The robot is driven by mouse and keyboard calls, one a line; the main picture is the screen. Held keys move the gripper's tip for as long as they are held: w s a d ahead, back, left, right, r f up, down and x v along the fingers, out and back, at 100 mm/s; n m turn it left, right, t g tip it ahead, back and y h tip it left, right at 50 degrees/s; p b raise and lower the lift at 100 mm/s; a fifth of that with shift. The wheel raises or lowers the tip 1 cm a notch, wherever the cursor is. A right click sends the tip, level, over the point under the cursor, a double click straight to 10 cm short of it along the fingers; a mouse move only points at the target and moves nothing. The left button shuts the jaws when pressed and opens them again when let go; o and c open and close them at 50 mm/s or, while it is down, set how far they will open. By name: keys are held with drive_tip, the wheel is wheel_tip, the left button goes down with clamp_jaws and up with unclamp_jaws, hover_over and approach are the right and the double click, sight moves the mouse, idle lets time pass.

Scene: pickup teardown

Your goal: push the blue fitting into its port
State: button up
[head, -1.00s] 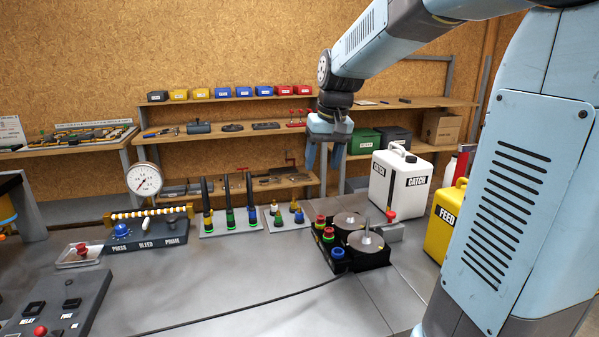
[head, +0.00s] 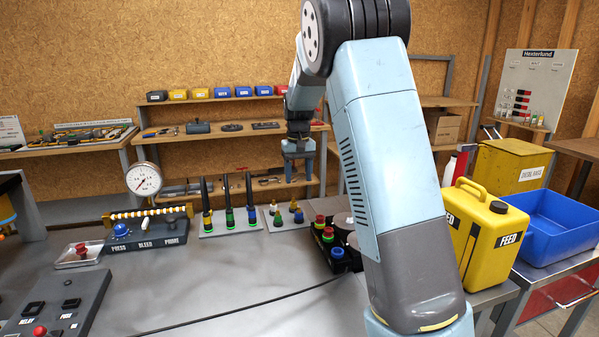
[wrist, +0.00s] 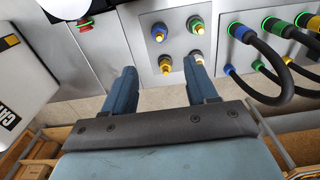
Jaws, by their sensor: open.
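I cannot tell which part is the port. My gripper (head: 298,178) is open and empty above and behind the small plate; its fingers (wrist: 160,72) show apart in the wrist view. My arm hides part of the black block.
Black hoses (head: 229,195) stand on a plate to the left of the fittings. A gauge (head: 143,178) and a press/bleed panel (head: 146,240) are further left. A yellow FEED can (head: 487,245) stands at right.

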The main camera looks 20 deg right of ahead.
sight(298, 211)
wheel_tip(298, 211, down, 13)
drive_tip(key=shift+r, duration=0.1)
idle(0.5)
drive_tip(key=shift+c, duration=0.4)
clamp_jaws()
idle(0.4)
drive_tip(key=shift+r, duration=1.05)
idle(0.4)
drive_tip(key=shift+r, duration=1.95)
